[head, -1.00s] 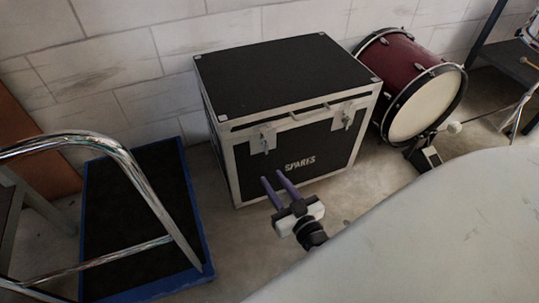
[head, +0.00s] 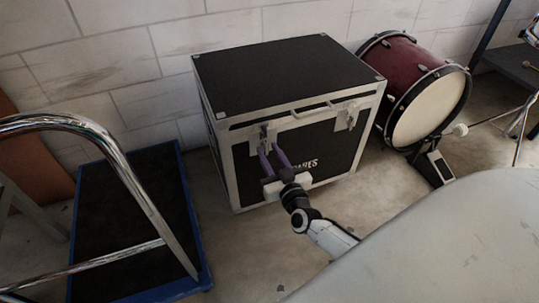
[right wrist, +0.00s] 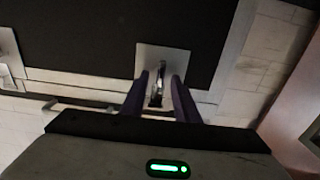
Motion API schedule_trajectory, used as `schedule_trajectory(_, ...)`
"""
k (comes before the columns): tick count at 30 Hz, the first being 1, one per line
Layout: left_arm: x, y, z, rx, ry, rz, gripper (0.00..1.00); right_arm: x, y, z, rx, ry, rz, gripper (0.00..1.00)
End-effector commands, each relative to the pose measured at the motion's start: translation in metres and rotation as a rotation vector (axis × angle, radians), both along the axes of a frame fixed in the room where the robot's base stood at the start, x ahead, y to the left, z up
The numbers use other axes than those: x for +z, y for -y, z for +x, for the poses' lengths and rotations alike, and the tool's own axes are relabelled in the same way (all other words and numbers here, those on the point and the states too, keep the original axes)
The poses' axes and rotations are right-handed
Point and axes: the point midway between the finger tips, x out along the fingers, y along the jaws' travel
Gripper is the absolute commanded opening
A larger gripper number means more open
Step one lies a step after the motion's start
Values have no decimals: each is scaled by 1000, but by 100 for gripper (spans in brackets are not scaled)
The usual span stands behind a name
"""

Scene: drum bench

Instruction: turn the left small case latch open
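The black "SPARES" case (head: 290,75) with metal edges stands on the floor by the wall, its lid down. Its left latch (head: 264,131) is on the front face near the top left; the right latch (head: 347,116) is on the right. My right gripper (head: 269,150) is at the left latch, its two purple fingers pointing at it. In the right wrist view, the gripper (right wrist: 157,88) has its fingers apart on either side of the latch's metal piece (right wrist: 158,72), with gaps visible. The fingers partly hide the latch in the head view. My left gripper is not in view.
A red bass drum (head: 410,85) with a pedal (head: 434,164) stands right of the case. A blue-edged platform (head: 193,225) and chrome rail (head: 125,172) are at left. A pale surface (head: 440,245) fills the lower right.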

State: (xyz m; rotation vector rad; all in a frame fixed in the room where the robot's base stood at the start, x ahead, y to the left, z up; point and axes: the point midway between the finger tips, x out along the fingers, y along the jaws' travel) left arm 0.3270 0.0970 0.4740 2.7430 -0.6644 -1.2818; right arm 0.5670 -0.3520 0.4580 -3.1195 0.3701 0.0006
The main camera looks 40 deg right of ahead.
Motion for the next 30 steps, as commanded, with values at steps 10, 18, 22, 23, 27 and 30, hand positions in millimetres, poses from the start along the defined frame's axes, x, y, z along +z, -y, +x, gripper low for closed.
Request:
schedule_trajectory(10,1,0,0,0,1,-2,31,0,0,0,0,0,0,10)
schedule_trajectory(18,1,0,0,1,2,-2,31,0,0,0,0,1,3,0)
schedule_trajectory(22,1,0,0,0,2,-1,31,0,0,0,0,6,23,0)
schedule_trajectory(23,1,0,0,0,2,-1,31,0,0,0,0,7,31,0)
schedule_trajectory(27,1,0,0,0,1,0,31,0,0,0,1,22,90,0)
schedule_trajectory(30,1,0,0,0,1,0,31,0,0,0,1,38,157,0)
